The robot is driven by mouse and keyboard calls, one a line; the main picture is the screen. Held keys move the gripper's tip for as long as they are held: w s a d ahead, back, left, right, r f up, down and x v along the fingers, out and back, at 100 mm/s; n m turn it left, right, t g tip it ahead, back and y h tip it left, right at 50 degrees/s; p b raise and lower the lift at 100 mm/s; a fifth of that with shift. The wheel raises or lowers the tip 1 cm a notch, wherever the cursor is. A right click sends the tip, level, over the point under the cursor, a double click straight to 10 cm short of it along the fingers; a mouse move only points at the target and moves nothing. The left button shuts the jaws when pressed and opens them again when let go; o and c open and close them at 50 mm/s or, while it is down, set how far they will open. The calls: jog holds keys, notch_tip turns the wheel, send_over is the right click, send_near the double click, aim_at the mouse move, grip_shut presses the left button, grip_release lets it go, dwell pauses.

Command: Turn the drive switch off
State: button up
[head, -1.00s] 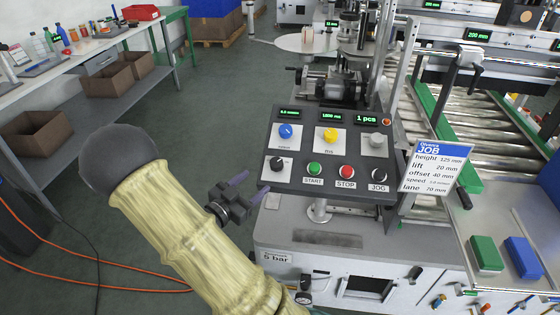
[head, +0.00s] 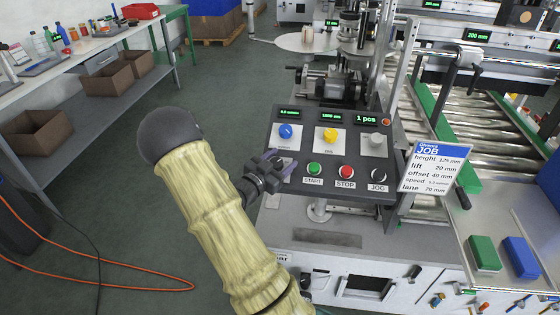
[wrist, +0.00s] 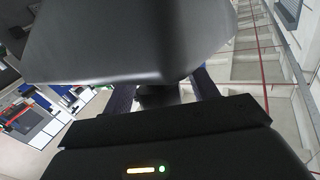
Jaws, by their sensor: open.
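The grey control panel (head: 376,165) stands in the middle of the head view, with its row of knobs and buttons. The black rotary switch at its lower left, which I take for the drive switch, is now hidden by my gripper, so its setting cannot be read. My gripper (head: 280,162) is open at that spot, its purple fingers apart; whether they touch the switch I cannot tell. In the wrist view, the two dark fingers of my gripper (wrist: 163,92) show apart below a large dark grey shape, with a small dark part between them that I cannot identify.
A green START button (head: 314,168), red STOP button (head: 347,173) and black JOG button (head: 379,174) sit right of my gripper. Blue (head: 286,131) and yellow (head: 330,136) knobs sit above. A job card (head: 432,167) stands at the panel's right.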

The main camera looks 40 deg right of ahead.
jog(key=c, duration=1)
